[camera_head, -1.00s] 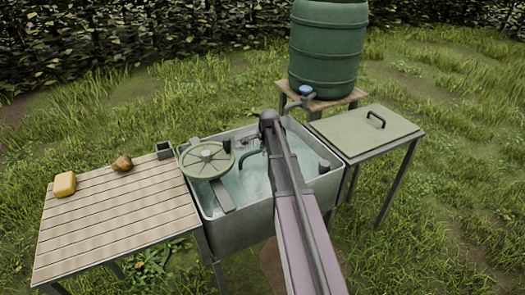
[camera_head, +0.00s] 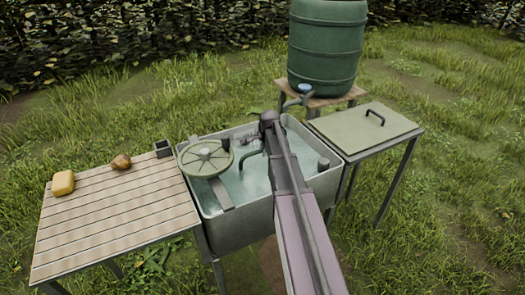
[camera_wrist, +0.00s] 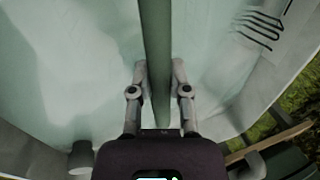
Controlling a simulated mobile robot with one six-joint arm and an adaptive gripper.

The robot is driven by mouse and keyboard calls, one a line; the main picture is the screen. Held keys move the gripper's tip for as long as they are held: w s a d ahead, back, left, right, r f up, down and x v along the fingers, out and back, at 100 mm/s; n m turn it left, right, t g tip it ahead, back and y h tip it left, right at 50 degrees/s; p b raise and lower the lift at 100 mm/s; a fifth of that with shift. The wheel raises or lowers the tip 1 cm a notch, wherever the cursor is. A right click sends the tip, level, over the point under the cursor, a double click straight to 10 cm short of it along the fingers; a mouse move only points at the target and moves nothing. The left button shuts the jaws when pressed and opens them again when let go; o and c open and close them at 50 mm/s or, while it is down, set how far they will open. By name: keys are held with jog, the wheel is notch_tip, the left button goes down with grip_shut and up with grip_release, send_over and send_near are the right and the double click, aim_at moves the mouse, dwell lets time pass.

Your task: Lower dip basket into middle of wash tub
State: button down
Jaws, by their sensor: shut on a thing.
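The wash tub (camera_head: 245,233) stands in the middle of the head view, a grey-green basin with pale water. My arm reaches over it from the front and hides its centre and my gripper. In the wrist view my gripper (camera_wrist: 160,72) is shut on a narrow green bar, which looks like the handle of the dip basket (camera_wrist: 155,30). The bar runs upward in the picture between the two fingers. The basket's body does not show, so I cannot tell how deep it sits. Tub walls and pale water surround the bar in the wrist view.
A lidded side table (camera_head: 365,130) stands right. A green barrel (camera_head: 325,45) stands behind.

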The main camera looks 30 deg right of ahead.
jog(key=shift+s+f, duration=0.2)
jog(key=shift+s, duration=0.25)
dwell(0.4)
jog(key=c, duration=0.5)
grip_release()
jog(key=shift+r, duration=0.1)
